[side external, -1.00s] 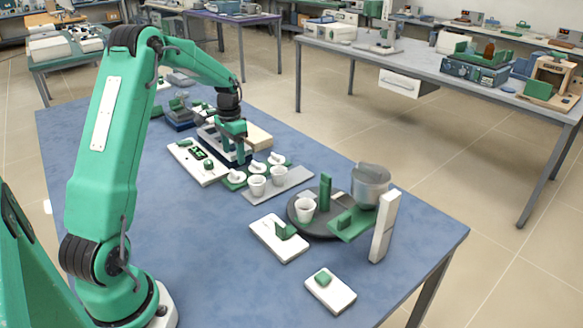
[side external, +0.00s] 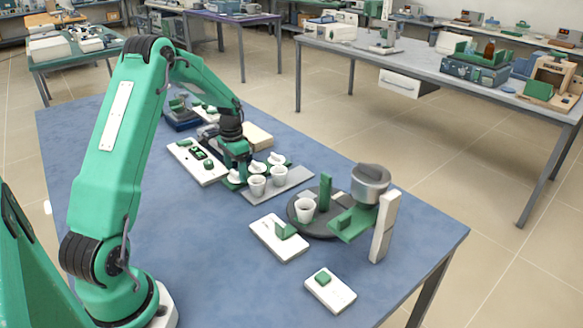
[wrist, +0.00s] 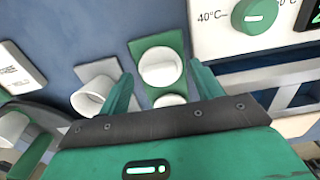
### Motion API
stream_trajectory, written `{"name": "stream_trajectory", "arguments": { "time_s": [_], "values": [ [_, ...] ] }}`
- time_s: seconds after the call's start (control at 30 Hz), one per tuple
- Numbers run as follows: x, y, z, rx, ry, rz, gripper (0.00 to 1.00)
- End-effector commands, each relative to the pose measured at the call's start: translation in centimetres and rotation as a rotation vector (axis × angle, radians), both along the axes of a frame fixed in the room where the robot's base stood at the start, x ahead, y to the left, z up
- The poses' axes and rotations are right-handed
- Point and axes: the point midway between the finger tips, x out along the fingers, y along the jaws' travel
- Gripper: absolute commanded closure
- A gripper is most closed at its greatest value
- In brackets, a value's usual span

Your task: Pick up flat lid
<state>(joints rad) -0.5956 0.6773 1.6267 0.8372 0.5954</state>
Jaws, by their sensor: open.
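Several white lids with raised grips sit on green pads in the side view, beside two white crucibles (side external: 257,186). My gripper (side external: 240,180) is low over the near end of the lid row and hides part of it. In the wrist view my open gripper (wrist: 160,72) has one finger on each side of a green pad. A round white lid (wrist: 160,67) with a bar-like ridge lies on that pad, between the fingertips and apart from them. A second white lid (wrist: 170,100) shows below it, partly hidden by the gripper body. I cannot tell which lid is flat.
A white control panel (side external: 187,158) with green knobs lies left of my gripper. A grey tray (side external: 292,184) holds the crucibles. To the right are a dark round plate (side external: 318,231) with a cup, a grey pot (side external: 370,188), and white slabs.

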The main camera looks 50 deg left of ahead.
Motion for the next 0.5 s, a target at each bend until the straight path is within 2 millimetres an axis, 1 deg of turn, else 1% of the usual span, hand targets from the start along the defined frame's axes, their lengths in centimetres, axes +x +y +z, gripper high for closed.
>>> {"name": "stream_trajectory", "arguments": {
  "time_s": [0.43,0.47,0.5],
  "values": [
    [-0.01,0.0,-0.01,0.0,0.0,0.0,0.35],
    [0.0,0.0,-0.01,0.0,0.0,0.0,0.36],
    [0.0,0.0,-0.01,0.0,0.0,0.0,0.44]
  ]
}}
